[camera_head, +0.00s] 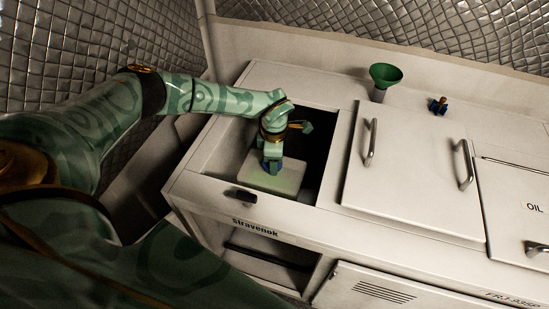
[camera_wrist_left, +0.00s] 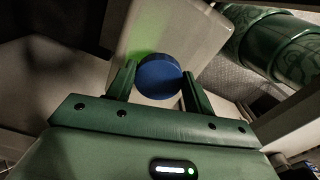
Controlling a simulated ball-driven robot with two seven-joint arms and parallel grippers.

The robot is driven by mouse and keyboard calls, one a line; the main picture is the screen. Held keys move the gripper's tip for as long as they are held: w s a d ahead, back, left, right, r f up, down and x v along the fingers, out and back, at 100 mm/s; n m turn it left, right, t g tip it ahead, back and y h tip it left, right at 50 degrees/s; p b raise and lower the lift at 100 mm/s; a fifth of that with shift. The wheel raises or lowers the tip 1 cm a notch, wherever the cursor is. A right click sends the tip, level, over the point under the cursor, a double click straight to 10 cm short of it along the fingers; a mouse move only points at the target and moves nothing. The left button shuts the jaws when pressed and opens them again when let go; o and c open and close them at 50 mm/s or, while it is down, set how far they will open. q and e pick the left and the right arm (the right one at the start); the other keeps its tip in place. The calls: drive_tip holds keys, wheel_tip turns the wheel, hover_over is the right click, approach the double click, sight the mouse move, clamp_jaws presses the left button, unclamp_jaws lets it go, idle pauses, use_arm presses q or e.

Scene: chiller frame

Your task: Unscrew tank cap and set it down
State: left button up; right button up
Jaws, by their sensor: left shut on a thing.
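The blue tank cap (camera_wrist_left: 158,77) is round and sits between the two fingers of my left gripper (camera_wrist_left: 158,85) in the left wrist view. The fingers are shut on its sides. In the head view my left gripper (camera_head: 272,166) points down into the open bay, and only a bit of the blue cap shows below its fingers. The pale tank (camera_head: 288,180) lies under the cap, inside the bay. I cannot tell whether the cap is still on the tank's neck or loose. My right gripper is not in view.
A green funnel (camera_head: 384,73) and a small dark blue and brass fitting (camera_head: 438,105) stand on the back of the cabinet top. A closed lid with two handles (camera_head: 410,180) is right of the bay. A dark handle (camera_head: 240,196) sits on the front rim.

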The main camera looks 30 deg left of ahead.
use_arm(q)
drive_tip(key=shift+r+n+p, duration=0.1)
drive_tip(key=shift+n+p, duration=0.45)
drive_tip(key=shift+n, duration=0.45)
drive_tip(key=n+p, duration=0.2)
drive_tip(key=n, duration=0.3)
drive_tip(key=shift+a, duration=0.2)
drive_tip(key=n+p, duration=0.2)
drive_tip(key=n, duration=0.2)
drive_tip(key=shift+w+a+n, duration=0.1)
drive_tip(key=shift+n, duration=0.3)
drive_tip(key=n+p, duration=0.1)
drive_tip(key=n, duration=0.2)
drive_tip(key=shift+a, duration=0.1)
drive_tip(key=o, duration=1.1)
drive_tip(key=shift+c, duration=0.2)
